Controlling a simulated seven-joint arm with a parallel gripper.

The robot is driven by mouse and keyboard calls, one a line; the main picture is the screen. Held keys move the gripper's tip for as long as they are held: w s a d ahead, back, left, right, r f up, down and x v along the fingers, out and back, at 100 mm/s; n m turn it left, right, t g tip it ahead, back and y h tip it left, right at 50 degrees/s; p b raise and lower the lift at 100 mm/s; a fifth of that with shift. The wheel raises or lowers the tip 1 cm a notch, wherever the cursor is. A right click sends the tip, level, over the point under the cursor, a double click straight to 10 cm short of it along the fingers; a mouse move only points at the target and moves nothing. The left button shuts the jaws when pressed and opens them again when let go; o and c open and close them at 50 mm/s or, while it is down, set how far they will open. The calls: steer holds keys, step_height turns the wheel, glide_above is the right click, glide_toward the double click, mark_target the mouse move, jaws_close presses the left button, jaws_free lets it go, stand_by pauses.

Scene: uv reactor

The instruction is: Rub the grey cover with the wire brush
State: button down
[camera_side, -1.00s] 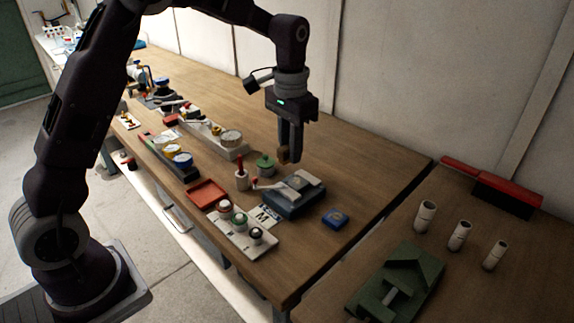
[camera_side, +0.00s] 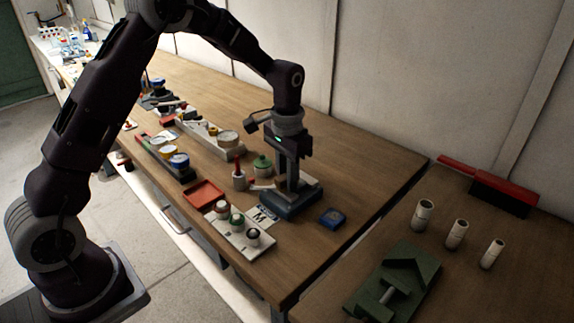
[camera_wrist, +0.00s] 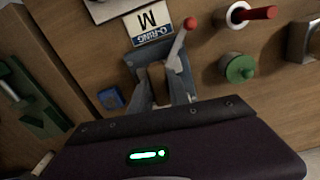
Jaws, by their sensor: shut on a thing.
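The gripper is shut on a small brown block, taken to be the wire brush (camera_wrist: 157,84), which shows between the fingers in the wrist view. The brush is low over the cover; I cannot tell whether it touches. Its bristles are hidden.
A green-lidded jar (camera_side: 262,166) and a white pot with a red handle (camera_side: 239,178) stand close behind left. A blue box (camera_side: 332,218) is at the right. A white tray of capped jars (camera_side: 240,233) and a red tray (camera_side: 204,194) are at the front left.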

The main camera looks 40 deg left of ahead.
mark_target(302, 178)
steer(key=shift+w+f, duration=0.1)
steer(key=shift+w, duration=2.7)
steer(key=shift+s+f, duration=0.1)
steer(key=shift+s, duration=2.55)
steer(key=shift+s+a, duration=0.15)
steer(key=shift+s, duration=0.15)
steer(key=shift+w+r, duration=0.2)
steer(key=shift+w, duration=2.65)
steer(key=shift+s+f, duration=0.15)
steer(key=shift+s, duration=2.65)
steer(key=shift+w+r, duration=0.1)
steer(key=shift+r, duration=4.15)
